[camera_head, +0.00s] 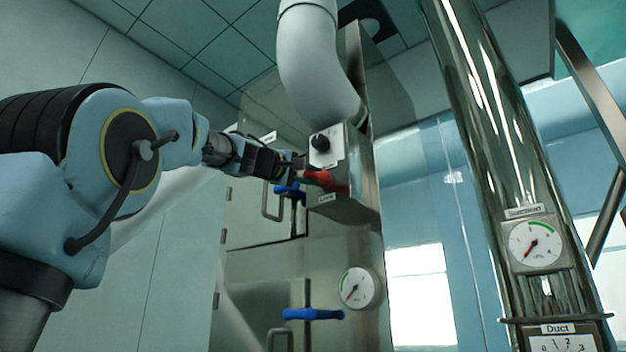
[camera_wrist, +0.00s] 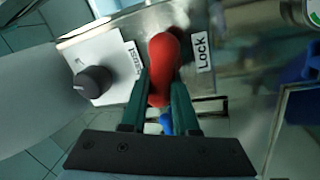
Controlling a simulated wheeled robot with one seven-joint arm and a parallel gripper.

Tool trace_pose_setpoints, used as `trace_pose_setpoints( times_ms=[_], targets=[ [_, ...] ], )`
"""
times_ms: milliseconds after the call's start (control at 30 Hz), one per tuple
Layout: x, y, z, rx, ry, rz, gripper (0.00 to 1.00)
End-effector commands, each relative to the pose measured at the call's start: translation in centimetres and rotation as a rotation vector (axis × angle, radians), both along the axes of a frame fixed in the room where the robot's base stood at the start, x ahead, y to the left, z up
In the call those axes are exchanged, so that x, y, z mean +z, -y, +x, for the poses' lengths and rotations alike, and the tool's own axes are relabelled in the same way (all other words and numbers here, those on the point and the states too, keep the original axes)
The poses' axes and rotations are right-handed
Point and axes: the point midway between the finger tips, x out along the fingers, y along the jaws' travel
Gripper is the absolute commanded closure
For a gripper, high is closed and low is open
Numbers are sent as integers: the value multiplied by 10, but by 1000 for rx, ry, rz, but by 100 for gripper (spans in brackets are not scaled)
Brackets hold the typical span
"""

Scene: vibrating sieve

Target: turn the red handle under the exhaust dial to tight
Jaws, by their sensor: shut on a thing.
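The red handle (camera_head: 321,179) sticks out from a metal box below a black dial (camera_head: 320,142) on a white plate. In the wrist view the red handle (camera_wrist: 163,68) stands between the two green fingers of my gripper (camera_wrist: 159,100), which are closed on it. A label reading "Lock" (camera_wrist: 201,52) is beside the handle, to its right in the wrist view. The black dial (camera_wrist: 93,82) is to the left there, with a partly readable label between dial and handle. In the head view my gripper (camera_head: 300,168) reaches the handle from the left.
A blue handle (camera_head: 290,190) is close below my gripper, on a metal cabinet. Another blue handle (camera_head: 313,314) and a round gauge (camera_head: 357,288) are lower down. A white pipe (camera_head: 318,65) rises above the box. A shiny duct with a suction gauge (camera_head: 536,243) stands at right.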

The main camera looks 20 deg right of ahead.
Motion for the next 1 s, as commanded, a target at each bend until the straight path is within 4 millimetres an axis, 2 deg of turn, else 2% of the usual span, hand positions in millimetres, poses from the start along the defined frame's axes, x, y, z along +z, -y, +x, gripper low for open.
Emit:
trace_pose_setpoints(
  times_ms=[200,500,1000],
  targets=[
    [-2,-1,1,2,-153,-86,100],
    [-4,-1,1,1,-293,-163,100],
    [-5,-1,2,2,-347,-192,100]
  ],
)
